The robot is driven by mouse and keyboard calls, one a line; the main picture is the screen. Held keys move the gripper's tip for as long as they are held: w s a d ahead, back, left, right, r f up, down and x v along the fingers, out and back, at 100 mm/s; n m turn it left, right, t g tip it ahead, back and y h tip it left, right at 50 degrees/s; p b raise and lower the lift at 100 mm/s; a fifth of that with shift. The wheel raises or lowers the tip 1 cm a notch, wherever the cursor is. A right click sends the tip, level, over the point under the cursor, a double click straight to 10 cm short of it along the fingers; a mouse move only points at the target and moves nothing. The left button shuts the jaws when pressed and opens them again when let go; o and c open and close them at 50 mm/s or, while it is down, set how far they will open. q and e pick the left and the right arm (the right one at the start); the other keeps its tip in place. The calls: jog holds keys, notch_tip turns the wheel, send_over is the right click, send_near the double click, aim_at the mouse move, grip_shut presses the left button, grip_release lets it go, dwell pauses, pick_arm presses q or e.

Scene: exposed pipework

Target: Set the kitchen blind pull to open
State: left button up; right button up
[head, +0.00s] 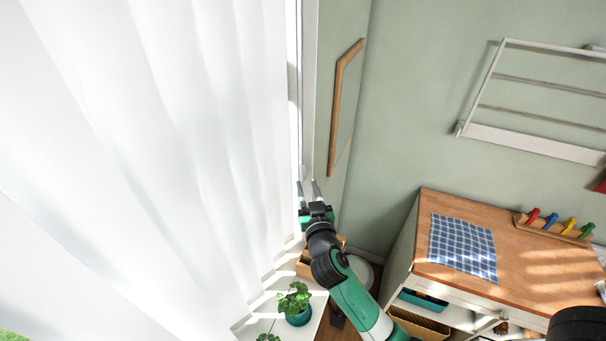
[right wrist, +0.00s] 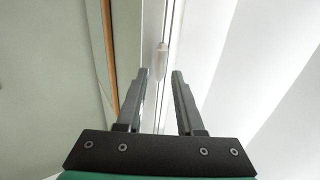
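The blind pull shows in the right wrist view as a small pale, slim handle (right wrist: 162,46) on a thin vertical cord, beside the white blind. My right gripper (head: 308,184) is raised beside the right edge of the white blind (head: 170,120). Its two dark fingers are apart, with nothing seen held between them. In the right wrist view, the pull lies just beyond the fingertips (right wrist: 160,73), roughly in line with the gap; I cannot tell the exact distance. In the head view the pull is too small to make out clearly. My left gripper is not in view.
A wood-framed panel (head: 334,110) hangs close right of my right gripper. Below are a potted plant (head: 295,302) and a wooden-topped cabinet (head: 520,255) with a blue checked cloth (head: 462,248) and coloured pegs. A white wall rack (head: 535,138) hangs at the upper right.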

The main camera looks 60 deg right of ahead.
aim_at(303, 174)
jog(key=x, duration=0.5)
grip_shut()
jog(key=shift+a, duration=0.1)
dwell(1.2)
